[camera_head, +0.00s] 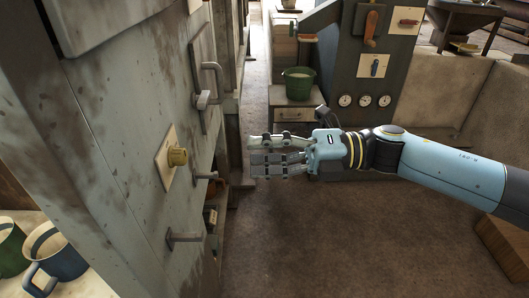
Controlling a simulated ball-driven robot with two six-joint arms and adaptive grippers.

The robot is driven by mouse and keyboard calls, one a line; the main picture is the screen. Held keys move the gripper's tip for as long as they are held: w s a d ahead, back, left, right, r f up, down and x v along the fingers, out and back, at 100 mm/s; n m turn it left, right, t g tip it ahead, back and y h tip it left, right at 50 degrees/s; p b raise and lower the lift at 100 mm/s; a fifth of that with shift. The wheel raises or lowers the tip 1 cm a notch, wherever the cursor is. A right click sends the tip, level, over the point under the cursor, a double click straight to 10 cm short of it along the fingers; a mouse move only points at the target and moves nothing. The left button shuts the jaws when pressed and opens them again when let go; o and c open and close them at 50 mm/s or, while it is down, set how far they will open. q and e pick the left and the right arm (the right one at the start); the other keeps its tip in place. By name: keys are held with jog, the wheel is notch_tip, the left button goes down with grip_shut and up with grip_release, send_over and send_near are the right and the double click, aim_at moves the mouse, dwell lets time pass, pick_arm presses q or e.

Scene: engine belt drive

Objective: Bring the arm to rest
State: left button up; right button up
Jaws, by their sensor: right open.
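My right arm (450,168) comes in from the right edge and reaches level toward the left. Its gripper (262,153) points left and is open, with nothing between its fingers. The fingertips are in the air a little to the right of a worn grey-blue cabinet (105,130) and look apart from it. My left gripper is not in view.
Behind stand a green bucket (298,84) on a small cabinet and a dark panel with gauges (364,101). Mugs (58,252) sit lower left. The brown floor (330,245) below is clear.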

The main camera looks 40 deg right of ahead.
jog(key=shift+s, duration=0.1)
dwell(0.7)
jog(key=s+d+f+m+h, duration=0.35)
jog(key=f+m, duration=0.35)
jog(key=f, duration=0.4)
jog(key=s+d+f+m+t+h, duration=0.15)
jog(key=s+f+m+h, duration=0.3)
jog(key=f+m, duration=0.5)
jog(key=s+d+f+m+h, duration=0.3)
jog(key=f+m+h, duration=0.2)
jog(key=f, duration=0.7)
jog(key=s+f+m+g+h, duration=0.1)
jog(key=s+f+m+g, duration=0.2)
jog(key=s, duration=0.7)
jog(key=s+f+m+g, duration=0.4)
jog(key=s+f, duration=0.3)
jog(key=s, duration=0.3)
jog(key=s+a+f+m+g+h, duration=0.1)
jog(key=s+f+m+g, duration=0.2)
jog(key=s, duration=0.7)
jog(key=shift+f+m+g+h, duration=0.35)
jog(key=shift+f+g, duration=0.1)
jog(key=shift+f, duration=0.5)
jog(key=shift+w+a, duration=0.1)
jog(key=shift+c, duration=0.4)
